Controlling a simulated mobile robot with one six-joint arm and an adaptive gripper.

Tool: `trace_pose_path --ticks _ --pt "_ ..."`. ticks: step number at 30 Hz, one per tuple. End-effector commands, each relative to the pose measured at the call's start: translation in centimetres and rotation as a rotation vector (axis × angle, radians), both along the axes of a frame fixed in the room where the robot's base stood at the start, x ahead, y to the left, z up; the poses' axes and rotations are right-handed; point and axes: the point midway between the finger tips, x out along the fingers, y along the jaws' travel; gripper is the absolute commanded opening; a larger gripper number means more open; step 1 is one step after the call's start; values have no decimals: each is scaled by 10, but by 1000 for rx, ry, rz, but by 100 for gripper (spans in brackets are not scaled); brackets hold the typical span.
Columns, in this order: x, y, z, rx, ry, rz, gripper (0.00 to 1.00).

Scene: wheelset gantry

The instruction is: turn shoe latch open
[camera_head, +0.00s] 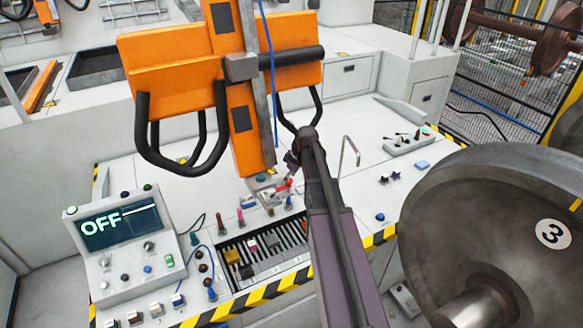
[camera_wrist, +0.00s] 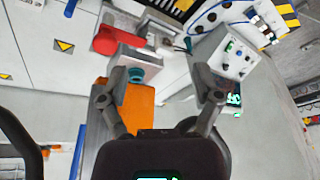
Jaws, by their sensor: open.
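My gripper (camera_wrist: 158,96) is open, its two dark fingers spread wide with nothing between the tips. In the wrist view, a grey block (camera_wrist: 131,61) with a round teal knob (camera_wrist: 137,75) lies just beyond the fingers, nearer the left one. A red rounded part (camera_wrist: 105,40) is at the block's far left. I cannot tell which of these parts is the shoe latch. In the head view, a small red part (camera_head: 284,185) shows beside the foot of the orange column (camera_head: 243,125). My arm reaches up there, and its gripper is too small and covered to make out.
The orange column with black loop handles (camera_head: 155,135) hangs over the white bench (camera_head: 350,195). A console (camera_head: 120,225) reads OFF at left. A slotted tray (camera_head: 265,250) holds small coloured parts. A large wheel (camera_head: 490,225) marked 3 fills the right. A blue cable (camera_head: 268,50) hangs down.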

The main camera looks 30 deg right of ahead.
Motion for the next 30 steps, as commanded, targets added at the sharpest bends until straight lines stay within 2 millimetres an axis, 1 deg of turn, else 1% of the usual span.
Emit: trace_pose_path --ticks 1,3,7,12,15,30 --pt "11 -16 20 2 -19 21 82" --pt "18 -32 31 3 -46 56 82" --pt "28 -56 46 3 -87 108 82" --pt "33 -72 55 3 -116 144 82" --pt "34 -74 55 1 -121 151 82" --pt "35 -72 52 2 -121 152 82"
